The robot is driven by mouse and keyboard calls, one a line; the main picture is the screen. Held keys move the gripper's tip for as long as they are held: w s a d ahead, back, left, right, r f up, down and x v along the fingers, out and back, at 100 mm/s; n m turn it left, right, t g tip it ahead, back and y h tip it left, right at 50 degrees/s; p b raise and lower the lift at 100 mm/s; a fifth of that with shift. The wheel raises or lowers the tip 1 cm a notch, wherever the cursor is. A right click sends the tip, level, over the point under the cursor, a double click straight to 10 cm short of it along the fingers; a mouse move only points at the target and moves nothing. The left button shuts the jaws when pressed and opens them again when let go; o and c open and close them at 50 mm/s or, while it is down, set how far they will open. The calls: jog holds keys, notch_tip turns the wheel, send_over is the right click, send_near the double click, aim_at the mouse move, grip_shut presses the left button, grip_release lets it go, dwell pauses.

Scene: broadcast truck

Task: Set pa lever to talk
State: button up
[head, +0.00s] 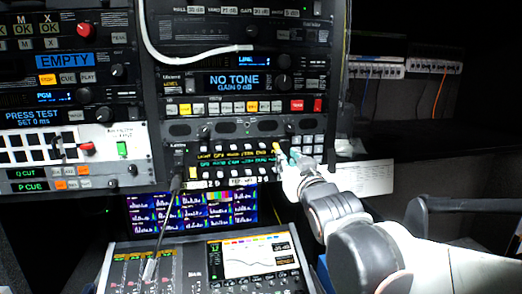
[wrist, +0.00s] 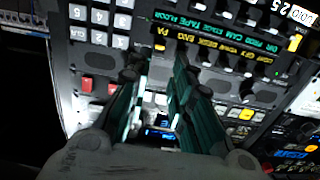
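A small amber light (wrist: 160,47) glows beside that label. My gripper (wrist: 157,68) is open, its two teal fingers apart on either side of the PA column. I cannot make out the PA lever or its position. In the head view my gripper (head: 285,153) covers the right end of the label rows.
A numbered keypad (wrist: 112,22) lies close beside the PA column, with red buttons (wrist: 98,86) nearby. Neighbouring black levers (wrist: 228,60) stand close to one finger. A NO TONE unit (head: 235,82) sits above the panel; a mixing desk (head: 200,262) stands below.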

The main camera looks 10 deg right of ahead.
aim_at(275, 144)
jog(key=w, duration=0.9)
jog(key=shift+w, duration=0.35)
grip_shut()
